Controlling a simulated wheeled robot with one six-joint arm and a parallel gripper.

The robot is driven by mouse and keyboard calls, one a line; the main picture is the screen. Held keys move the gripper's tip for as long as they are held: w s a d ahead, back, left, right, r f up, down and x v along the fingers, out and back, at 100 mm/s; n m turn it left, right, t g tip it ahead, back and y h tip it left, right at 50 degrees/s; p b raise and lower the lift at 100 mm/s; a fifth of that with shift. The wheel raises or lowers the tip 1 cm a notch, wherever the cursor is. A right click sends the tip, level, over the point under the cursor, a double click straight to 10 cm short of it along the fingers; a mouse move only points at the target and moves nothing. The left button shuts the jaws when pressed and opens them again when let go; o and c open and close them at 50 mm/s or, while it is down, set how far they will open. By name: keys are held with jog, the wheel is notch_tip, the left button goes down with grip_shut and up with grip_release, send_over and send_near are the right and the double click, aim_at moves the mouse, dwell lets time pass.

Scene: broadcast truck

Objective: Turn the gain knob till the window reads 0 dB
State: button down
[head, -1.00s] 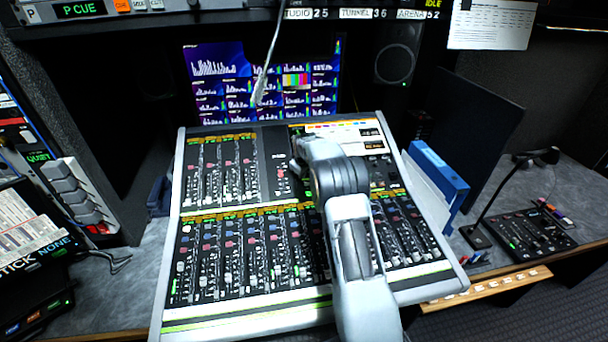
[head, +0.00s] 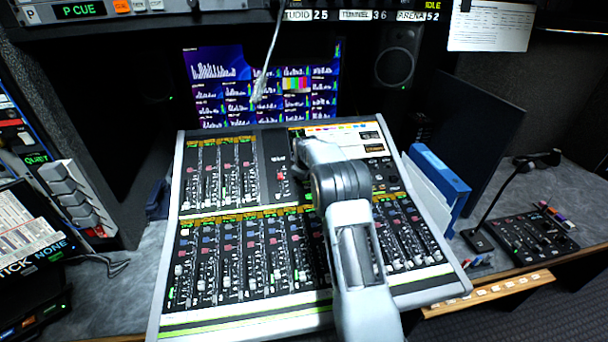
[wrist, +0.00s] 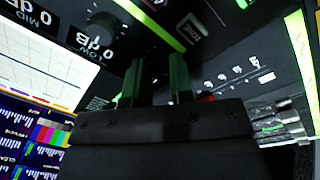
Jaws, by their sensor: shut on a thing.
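My gripper (wrist: 154,82) shows in the wrist view as two dark green fingers, slightly apart and pointing down at the console panel. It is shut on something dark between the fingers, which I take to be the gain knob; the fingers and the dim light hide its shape. In the head view my arm covers the gripper's fingers over the upper right of the mixing console (head: 170,250).
Another knob (wrist: 103,26) stands at left in the wrist view, beside a window reading 0 dB (wrist: 90,44) upside down, labelled LOW. Monitor screens (head: 265,80) stand behind the console.

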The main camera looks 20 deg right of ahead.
jog(key=c, duration=1)
grip_release()
jog(key=b+v, duration=0.1)
jog(key=v, duration=1.2)
jog(key=shift+s+r+b, duration=0.15)
jog(key=shift+r+b, duration=0.2)
